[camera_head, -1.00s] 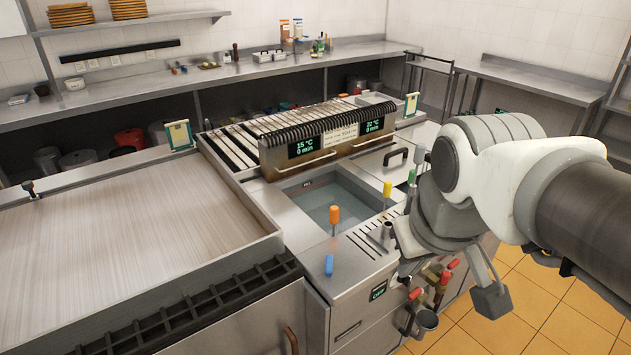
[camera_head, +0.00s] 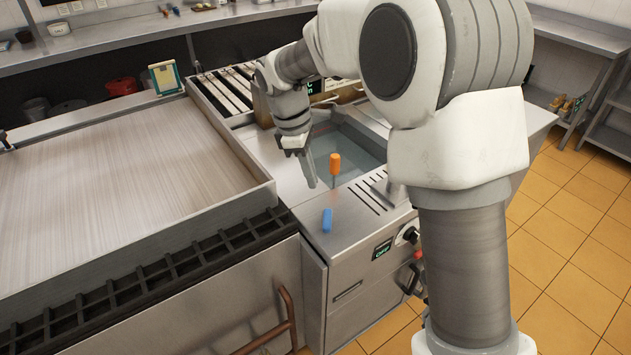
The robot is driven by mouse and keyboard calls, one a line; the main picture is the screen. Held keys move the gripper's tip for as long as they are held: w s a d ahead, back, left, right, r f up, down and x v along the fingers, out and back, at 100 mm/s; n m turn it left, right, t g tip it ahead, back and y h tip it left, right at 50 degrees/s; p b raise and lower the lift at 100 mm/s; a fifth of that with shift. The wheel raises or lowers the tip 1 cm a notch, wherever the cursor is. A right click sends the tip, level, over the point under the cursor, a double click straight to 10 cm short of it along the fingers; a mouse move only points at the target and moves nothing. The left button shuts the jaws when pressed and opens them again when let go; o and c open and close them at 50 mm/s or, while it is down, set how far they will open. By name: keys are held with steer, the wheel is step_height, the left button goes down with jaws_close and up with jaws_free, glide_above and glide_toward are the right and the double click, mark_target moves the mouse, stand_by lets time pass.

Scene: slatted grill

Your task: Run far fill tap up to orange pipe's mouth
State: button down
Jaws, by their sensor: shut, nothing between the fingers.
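The orange-topped pipe (camera_head: 335,167) stands upright at the near edge of the sunken water basin (camera_head: 352,143). A blue-topped piece (camera_head: 327,219) stands nearer, on the steel top.
A flat griddle (camera_head: 130,190) with a raised rim lies to the left. A control knob (camera_head: 408,236) and a red handle are on the unit's front. Tiled floor (camera_head: 575,215) is open to the right.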

mark_target(329, 222)
steer(key=shift+n, duration=0.6)
steer(key=x, duration=0.4)
steer(key=w+a+x, duration=0.1)
steer(key=x, duration=0.4)
steer(key=a+x, duration=0.1)
steer(key=x, duration=0.3)
steer(key=shift+w+f+b, duration=0.35)
steer(key=shift+f+b, duration=0.05)
steer(key=shift+s+d+n, duration=0.25)
steer(key=shift+d+n, duration=0.1)
steer(key=shift+n, duration=0.65)
steer(key=shift+s+d+r+n+t+p, duration=0.15)
steer(key=shift+d+n+p, duration=0.15)
steer(key=shift+n, duration=0.2)
steer(key=shift+s+d+f+n+t+p, duration=0.1)
steer(key=shift+d+n+t+p, duration=0.15)
steer(key=shift+n, duration=0.25)
steer(key=n, duration=0.1)
steer(key=d+n+p, duration=0.1)
steer(key=shift+s+n, duration=0.15)
steer(key=shift+n, duration=0.25)
steer(key=shift+d, duration=0.35)
